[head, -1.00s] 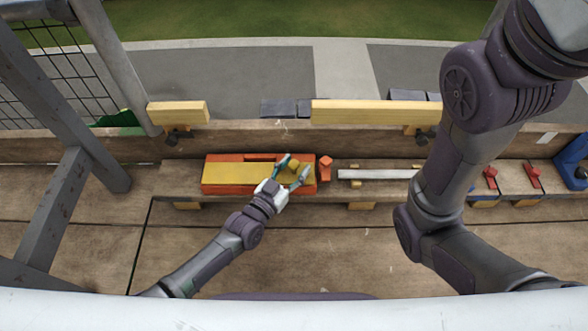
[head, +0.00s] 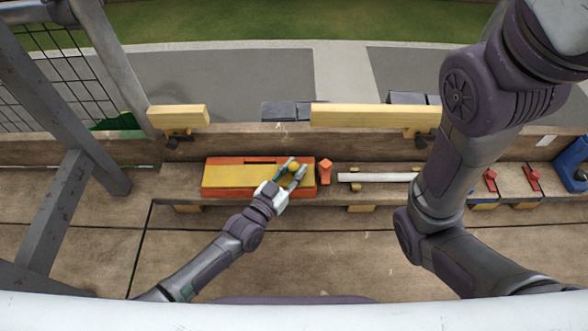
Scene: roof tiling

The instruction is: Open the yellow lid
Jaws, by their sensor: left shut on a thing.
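The yellow lid (head: 240,176) lies flat on an orange box (head: 212,191) on the wooden bench at the left of centre. A small round yellow knob (head: 294,166) shows near the lid's right end. My left gripper (head: 295,169) reaches in from below and is shut on the knob, with one finger on each side. The lid looks closed on the box. My right arm crosses the right side of the view; its gripper is out of view.
An orange tool (head: 325,172) stands just right of the box. A pale long bar (head: 375,177), red clamps (head: 533,176) and a blue box (head: 574,163) lie further right along the bench (head: 450,166). A grey post (head: 55,205) stands at left.

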